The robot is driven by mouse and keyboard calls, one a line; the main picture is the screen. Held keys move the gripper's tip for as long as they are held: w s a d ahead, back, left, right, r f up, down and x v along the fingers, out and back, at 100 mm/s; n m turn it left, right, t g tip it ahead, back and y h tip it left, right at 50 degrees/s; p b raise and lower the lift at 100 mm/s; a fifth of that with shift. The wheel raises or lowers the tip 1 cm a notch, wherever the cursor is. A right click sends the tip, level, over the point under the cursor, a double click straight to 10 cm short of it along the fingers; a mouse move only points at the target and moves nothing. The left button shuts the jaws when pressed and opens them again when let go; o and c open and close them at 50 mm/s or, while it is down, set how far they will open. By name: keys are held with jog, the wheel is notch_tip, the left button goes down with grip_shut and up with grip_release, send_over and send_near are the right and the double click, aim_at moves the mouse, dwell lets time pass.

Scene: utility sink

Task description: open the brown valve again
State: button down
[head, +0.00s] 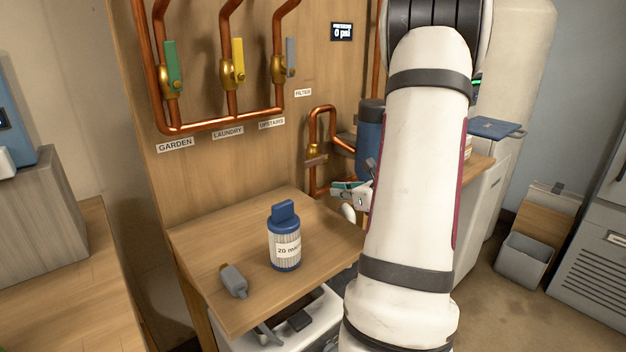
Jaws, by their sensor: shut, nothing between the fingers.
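The brown valve (315,160) sits on a short vertical run of copper pipe low on the wooden panel, with a brass body. Its brown handle lies roughly level, crosswise to the pipe. My gripper (340,189) is just below and right of the valve, apart from it in the picture. It is small here and partly hidden by my arm; its fingers look shut and empty. The gap in depth between gripper and handle is hard to tell.
Green (172,66), yellow (238,62) and grey (291,57) valve handles stand upright above. A gauge display (342,32) reads 0 psi. A blue canister (370,135) stands beside my gripper. A blue-capped bottle (285,240) and grey object (233,281) occupy the wooden shelf.

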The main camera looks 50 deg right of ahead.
aim_at(314, 160)
jog(key=shift+w, duration=0.15)
jog(key=b+x, duration=0.2)
jog(key=x, duration=0.8)
jog(key=shift+r, duration=1.95)
jog(key=shift+a+r+p, duration=0.1)
jog(key=shift+r+p, duration=0.05)
jog(key=shift+p, duration=0.5)
